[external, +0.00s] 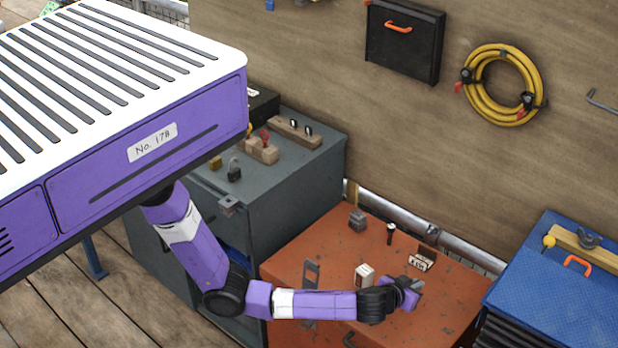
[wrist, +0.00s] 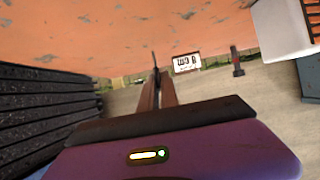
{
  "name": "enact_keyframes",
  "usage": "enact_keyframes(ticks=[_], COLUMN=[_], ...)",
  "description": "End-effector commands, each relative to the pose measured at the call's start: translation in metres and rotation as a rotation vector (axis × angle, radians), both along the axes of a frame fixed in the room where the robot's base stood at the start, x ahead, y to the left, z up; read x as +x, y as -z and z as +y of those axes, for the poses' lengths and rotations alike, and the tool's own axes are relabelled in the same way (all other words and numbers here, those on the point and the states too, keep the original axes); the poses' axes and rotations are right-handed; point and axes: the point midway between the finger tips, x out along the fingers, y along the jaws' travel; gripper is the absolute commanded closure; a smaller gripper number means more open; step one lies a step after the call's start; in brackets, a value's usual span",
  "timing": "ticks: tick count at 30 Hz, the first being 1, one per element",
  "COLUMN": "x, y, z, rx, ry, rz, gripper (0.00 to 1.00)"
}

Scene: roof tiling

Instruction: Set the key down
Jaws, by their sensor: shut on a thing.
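My gripper (external: 412,288) is over the right part of the orange cabinet top (external: 445,300). In the wrist view its fingers (wrist: 155,82) are close together on a thin, dark thing, seen edge-on, which I take to be the key (wrist: 154,60). Only a narrow sliver of it shows past the fingertips. In the external view a small grey bit shows at the fingertips, too small to make out. I cannot tell whether it touches the orange top.
A white box (external: 364,276), a small sign (external: 421,261), a dark upright piece (external: 390,233) and a grey block (external: 357,220) stand on the orange top. A grey cabinet (external: 290,185) holds padlocks and wooden blocks. A blue chest (external: 550,290) stands at right.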

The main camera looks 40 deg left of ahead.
Motion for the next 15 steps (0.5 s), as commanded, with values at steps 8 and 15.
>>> enact_keyframes(ticks=[8,15], x=[0.0002,0.0002], y=[0.0139,0.0171], z=[-0.0001,0.0000], rx=[-0.001,-0.001], ry=[0.000,0.000], rz=[-0.001,-0.001], gripper=[1.00,1.00])
